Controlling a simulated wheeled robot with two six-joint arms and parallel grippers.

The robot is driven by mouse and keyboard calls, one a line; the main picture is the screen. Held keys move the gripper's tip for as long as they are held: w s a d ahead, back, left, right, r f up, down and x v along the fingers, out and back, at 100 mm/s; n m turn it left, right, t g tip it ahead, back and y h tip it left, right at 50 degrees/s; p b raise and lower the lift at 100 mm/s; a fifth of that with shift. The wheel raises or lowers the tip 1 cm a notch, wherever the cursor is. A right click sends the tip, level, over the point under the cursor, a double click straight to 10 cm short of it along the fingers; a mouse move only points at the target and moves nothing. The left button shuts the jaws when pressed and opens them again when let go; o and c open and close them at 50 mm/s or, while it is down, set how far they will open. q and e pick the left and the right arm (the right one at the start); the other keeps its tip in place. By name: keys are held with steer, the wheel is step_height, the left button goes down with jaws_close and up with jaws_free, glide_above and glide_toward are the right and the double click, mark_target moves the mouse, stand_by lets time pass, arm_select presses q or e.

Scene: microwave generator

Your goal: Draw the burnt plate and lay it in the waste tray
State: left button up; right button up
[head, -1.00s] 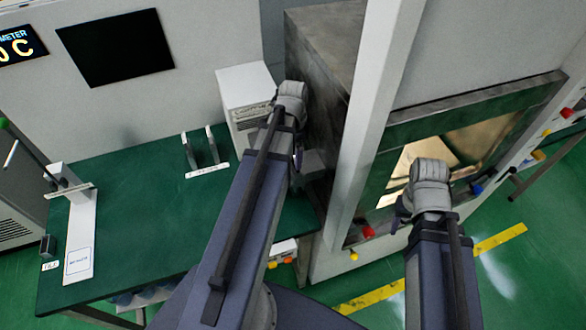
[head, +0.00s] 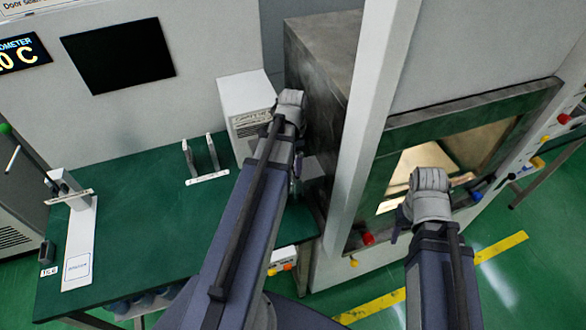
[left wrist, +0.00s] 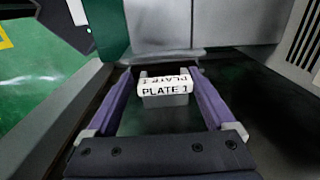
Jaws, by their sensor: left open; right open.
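A pale block lettered "PLATE 1" (left wrist: 163,87) sits in the left wrist view, between the far ends of my left gripper's two fingers (left wrist: 160,76). The fingers are spread, with a gap on each side of the block. I cannot tell whether it is a plate or the label of one. In the head view my left arm reaches to the dark metal box, and its gripper (head: 297,165) is mostly hidden. My right gripper (head: 394,226) is in front of the lit chamber, with its fingers hardly visible. I cannot make out a burnt plate or a waste tray.
A green table (head: 145,205) on the left carries an upright two-pronged rack (head: 205,158) and a white vented box (head: 247,105). A white post (head: 372,120) stands between my arms. The lit chamber (head: 425,160) has coloured knobs along its edge.

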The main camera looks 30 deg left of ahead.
arm_select(q)
steer(key=shift+s+f, duration=0.5)
steer(key=shift+f, duration=0.1)
arm_select(e)
steer(key=shift+d+f, duration=0.1)
steer(key=shift+f, duration=0.5)
arm_select(q)
steer(key=shift+w, duration=0.1)
jaws_close()
steer(key=shift+a+r, duration=0.15)
arm_select(e)
steer(key=shift+r, duration=0.15)
arm_select(q)
steer(key=shift+w+a+r+p, duration=0.15)
steer(key=shift+w+r+p, duration=0.1)
steer(key=shift+p, duration=0.3)
steer(key=shift+w+a+r+p, duration=0.3)
steer(key=shift+w+p, duration=0.1)
steer(key=shift+p, duration=0.15)
steer(key=shift+w+a+r+p, duration=0.1)
steer(key=shift+w+r+p, duration=0.1)
steer(key=shift+r+p, duration=0.2)
steer(key=shift+w+r+p, duration=0.15)
steer(key=shift+r+p, duration=1.65)
arm_select(e)
step_height(320, 180, up, 6)
steer(key=w, duration=0.1)
steer(key=shift+a, duration=0.4)
